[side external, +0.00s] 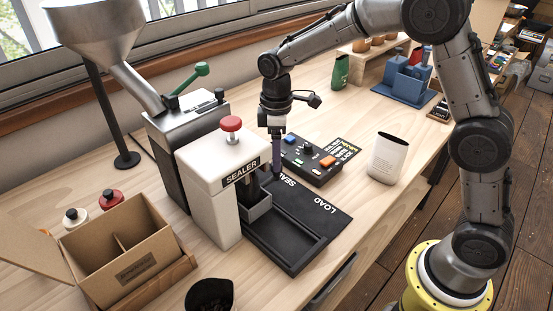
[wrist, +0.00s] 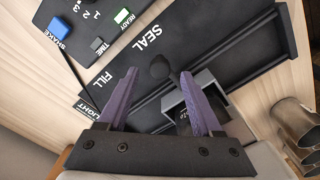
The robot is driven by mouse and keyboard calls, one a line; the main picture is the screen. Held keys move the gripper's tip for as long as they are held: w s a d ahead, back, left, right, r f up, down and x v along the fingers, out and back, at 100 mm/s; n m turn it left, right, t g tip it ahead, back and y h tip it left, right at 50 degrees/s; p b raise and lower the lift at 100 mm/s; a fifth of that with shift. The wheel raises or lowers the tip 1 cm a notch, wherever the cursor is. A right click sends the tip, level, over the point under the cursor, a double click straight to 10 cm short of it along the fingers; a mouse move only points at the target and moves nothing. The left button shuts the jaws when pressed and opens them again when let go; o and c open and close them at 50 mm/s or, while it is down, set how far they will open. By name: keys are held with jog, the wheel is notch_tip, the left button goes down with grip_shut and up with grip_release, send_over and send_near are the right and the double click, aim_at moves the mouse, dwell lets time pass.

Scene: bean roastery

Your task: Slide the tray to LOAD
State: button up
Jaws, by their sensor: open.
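The grey tray (side external: 259,211) sits in the black slide track (side external: 290,262) beside the sealer, on the SEAL side of the LOAD label (side external: 325,204). In the wrist view the tray (wrist: 205,78) lies beyond the right finger and partly behind it. A dark item with pale marks shows inside it. A round black knob (wrist: 159,67) shows between my fingertips, near the SEAL word (wrist: 141,43). My gripper (side external: 277,172) points down beside the sealer, its purple fingers open (wrist: 159,75). Whether a finger touches the knob I cannot tell.
The white sealer (side external: 209,179) with a red knob stands close to the left of my gripper. A control box (side external: 312,160) with buttons lies behind, right of my gripper. A white container (side external: 387,158) stands to the right. A cardboard box (side external: 127,253) sits at front left. The track's front stretch is empty.

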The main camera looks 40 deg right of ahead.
jog(key=shift+f, duration=1.15)
grip_shut()
jog(key=shift+r, duration=0.1)
dwell(0.5)
